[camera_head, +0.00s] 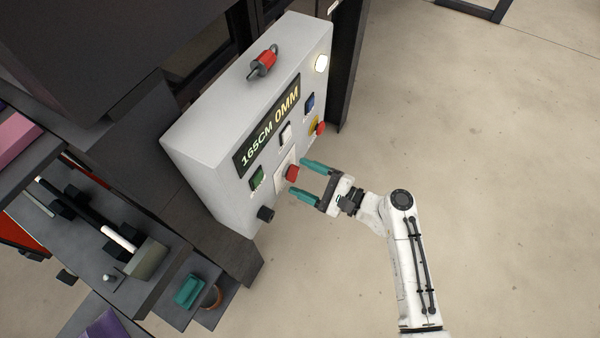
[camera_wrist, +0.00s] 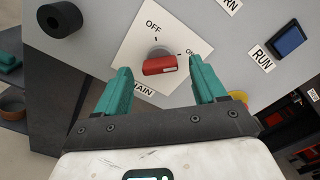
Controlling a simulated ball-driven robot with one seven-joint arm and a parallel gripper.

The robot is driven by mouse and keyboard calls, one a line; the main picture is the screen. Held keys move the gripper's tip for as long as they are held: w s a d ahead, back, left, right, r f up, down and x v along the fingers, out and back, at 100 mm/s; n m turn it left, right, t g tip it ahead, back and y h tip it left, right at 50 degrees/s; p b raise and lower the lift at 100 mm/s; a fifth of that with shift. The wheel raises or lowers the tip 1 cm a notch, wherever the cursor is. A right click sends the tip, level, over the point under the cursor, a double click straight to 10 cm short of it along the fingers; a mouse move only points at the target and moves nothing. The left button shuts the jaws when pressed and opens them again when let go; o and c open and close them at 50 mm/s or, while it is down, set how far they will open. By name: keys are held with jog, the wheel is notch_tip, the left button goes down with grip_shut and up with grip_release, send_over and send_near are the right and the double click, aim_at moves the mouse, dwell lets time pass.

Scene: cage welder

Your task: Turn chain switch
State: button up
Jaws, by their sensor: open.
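The chain switch is a red knob (camera_head: 291,173) on a white plate on the front of a grey control box (camera_head: 215,170). In the wrist view the red knob (camera_wrist: 160,65) lies across a plate (camera_wrist: 125,55) marked OFF and, partly hidden, ON; the lower label is partly covered. My gripper (camera_head: 303,178) has teal fingers and is open in front of the switch. In the wrist view my gripper (camera_wrist: 160,82) has one finger on each side of the knob, with gaps visible between the fingers and the knob.
A blue RUN button (camera_wrist: 289,40) and a red emergency stop (camera_head: 320,128) are on the box to the right. A green button (camera_head: 257,178) and a black knob (camera_head: 265,214) are at left. Shelves (camera_head: 110,260) stand left. The floor (camera_head: 480,150) at right is clear.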

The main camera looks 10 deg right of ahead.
jog(key=shift+x, duration=0.8)
jog(key=shift+c, duration=0.2)
jog(key=c, duration=1)
jog(key=shift+f+n+b, duration=0.1)
jog(key=shift+n+b, duration=0.2)
jog(key=shift+b, duration=0.05)
jog(key=n+b, duration=1.7)
jog(key=b, duration=0.2)
jog(key=shift+n, duration=0.3)
